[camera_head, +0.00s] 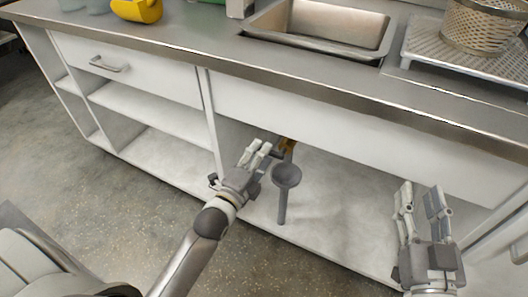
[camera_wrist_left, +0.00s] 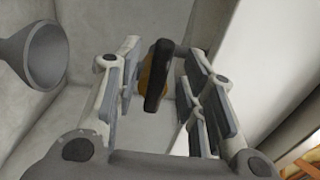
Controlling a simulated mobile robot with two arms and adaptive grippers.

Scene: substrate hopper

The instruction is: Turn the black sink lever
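The black lever (camera_wrist_left: 157,76) shows in the left wrist view as a dark upright handle with a yellow-orange part behind it. In the head view only a small dark piece of the lever (camera_head: 278,154) shows under the sink, by a yellow-orange part. My left gripper (camera_head: 261,146) reaches into the open cabinet; in the left wrist view its fingers are open, one on each side of the lever, with gaps visible. My right gripper (camera_head: 421,192) is open and empty in front of the cabinet at the right. The steel sink (camera_head: 318,45) is set in the counter above.
A cabinet divider (camera_head: 212,120) is to the left. The counter edge (camera_head: 300,82) overhangs. The cabinet floor (camera_head: 340,200) to the right is clear.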

